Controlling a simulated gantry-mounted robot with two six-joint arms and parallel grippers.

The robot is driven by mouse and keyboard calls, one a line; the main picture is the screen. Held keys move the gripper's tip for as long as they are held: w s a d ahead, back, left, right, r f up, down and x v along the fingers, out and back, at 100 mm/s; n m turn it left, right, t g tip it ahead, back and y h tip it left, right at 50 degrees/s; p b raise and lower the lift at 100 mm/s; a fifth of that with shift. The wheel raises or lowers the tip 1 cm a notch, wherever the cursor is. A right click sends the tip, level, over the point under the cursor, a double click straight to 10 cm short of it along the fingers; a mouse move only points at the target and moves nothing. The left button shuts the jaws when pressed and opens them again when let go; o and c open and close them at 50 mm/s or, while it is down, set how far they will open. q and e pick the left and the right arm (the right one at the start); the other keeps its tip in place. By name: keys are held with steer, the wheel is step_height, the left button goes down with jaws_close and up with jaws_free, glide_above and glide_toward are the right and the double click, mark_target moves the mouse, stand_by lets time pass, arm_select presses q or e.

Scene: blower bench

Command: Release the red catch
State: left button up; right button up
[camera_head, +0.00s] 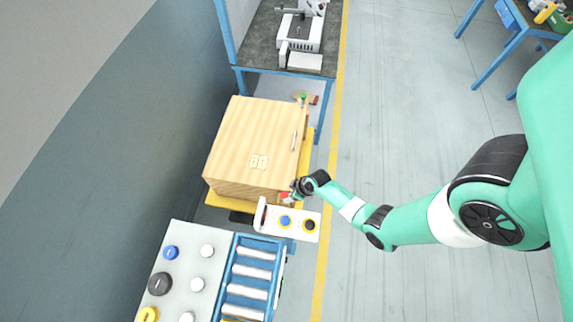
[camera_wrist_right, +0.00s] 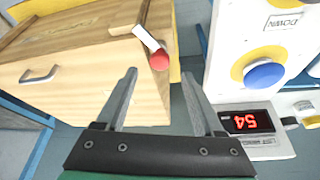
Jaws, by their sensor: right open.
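The red catch is a white lever with a round red end (camera_wrist_right: 159,60) at the edge of the wooden box (camera_head: 256,140). In the right wrist view, the red end shows just past and between the fingertips of my right gripper (camera_wrist_right: 159,75). The gripper is open, with nothing held between its fingers; I cannot tell whether it touches the catch. In the head view, my right gripper (camera_head: 295,188) is at the box's near right corner, beside a small red patch (camera_head: 285,196). My left gripper is not in view.
A white control panel (camera_head: 300,231) with a blue button (camera_wrist_right: 264,74) stands close beside the gripper. Below it in the wrist view is a red digit display (camera_wrist_right: 246,122). A roller conveyor (camera_head: 250,272) is nearby.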

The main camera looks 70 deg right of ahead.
mark_target(285, 195)
steer(key=b+x, duration=0.2)
steer(key=x, duration=0.3)
steer(key=shift+f, duration=0.1)
jaws_close()
